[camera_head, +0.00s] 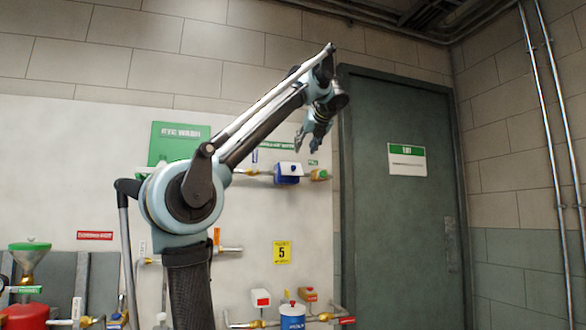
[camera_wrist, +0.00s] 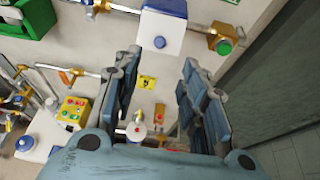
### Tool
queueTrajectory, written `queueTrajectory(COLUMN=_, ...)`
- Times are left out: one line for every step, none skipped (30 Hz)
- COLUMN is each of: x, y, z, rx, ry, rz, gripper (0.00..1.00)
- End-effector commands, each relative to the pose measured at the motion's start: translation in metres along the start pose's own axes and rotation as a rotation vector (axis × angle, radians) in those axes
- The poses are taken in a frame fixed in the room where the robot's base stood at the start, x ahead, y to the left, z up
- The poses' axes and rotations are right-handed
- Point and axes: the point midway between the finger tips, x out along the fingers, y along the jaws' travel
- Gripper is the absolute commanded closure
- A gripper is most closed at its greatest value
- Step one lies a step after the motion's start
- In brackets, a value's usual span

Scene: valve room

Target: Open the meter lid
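A blue and white box on a brass-fitted wall pipe, which looks like the meter (camera_head: 288,173), is right of centre in the head view. It is at the top of the wrist view (camera_wrist: 160,32), showing a white face with a round blue part near its lower edge. I cannot tell where its lid parts from the body. My gripper (camera_head: 307,142) is above and slightly right of this box in the head view. In the wrist view my gripper (camera_wrist: 161,62) is open, its two fingers well apart and nothing between them. The box is beyond the fingertips, apparently untouched.
A brass fitting with a green cap (camera_wrist: 224,46) is right of the box. Lower are a button panel (camera_wrist: 73,110), a blue canister (camera_head: 292,318) and more pipes. A yellow sign (camera_head: 282,252) is below the box. A dark door (camera_head: 405,230) stands to the right.

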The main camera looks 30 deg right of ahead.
Motion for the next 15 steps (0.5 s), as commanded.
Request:
queueTrajectory(x=0.007, y=0.001, z=0.0, rx=-0.002, ry=0.0, rz=0.004, gripper=0.61)
queueTrajectory(x=0.011, y=0.001, z=0.0, rx=-0.003, ry=0.0, rz=0.004, gripper=0.61)
queueTrajectory(x=0.016, y=0.002, z=0.0, rx=-0.002, ry=-0.001, rz=0.004, gripper=0.61)
queueTrajectory(x=0.02, y=0.002, z=0.0, rx=-0.002, ry=0.0, rz=0.004, gripper=0.61)
queueTrajectory(x=0.024, y=0.001, z=0.0, rx=-0.002, ry=0.0, rz=0.004, gripper=0.61)
queueTrajectory(x=0.029, y=0.001, z=0.0, rx=-0.002, ry=0.0, rz=0.003, gripper=0.61)
queueTrajectory(x=0.033, y=0.002, z=0.0, rx=-0.002, ry=0.0, rz=0.004, gripper=0.61)
queueTrajectory(x=0.037, y=0.002, z=0.0, rx=-0.003, ry=0.0, rz=0.004, gripper=0.61)
queueTrajectory(x=0.042, y=0.002, z=0.0, rx=-0.003, ry=0.0, rz=0.003, gripper=0.61)
queueTrajectory(x=0.046, y=0.002, z=0.0, rx=-0.003, ry=0.0, rz=0.004, gripper=0.61)
queueTrajectory(x=0.05, y=0.002, z=0.0, rx=-0.003, ry=0.0, rz=0.004, gripper=0.61)
queueTrajectory(x=0.056, y=0.001, z=0.0, rx=-0.002, ry=0.0, rz=0.003, gripper=0.61)
queueTrajectory(x=0.06, y=0.002, z=0.0, rx=-0.003, ry=0.0, rz=0.004, gripper=0.61)
queueTrajectory(x=0.065, y=0.002, z=0.0, rx=-0.003, ry=0.0, rz=0.004, gripper=0.61)
queueTrajectory(x=0.07, y=0.002, z=0.0, rx=-0.003, ry=0.0, rz=0.003, gripper=0.61)
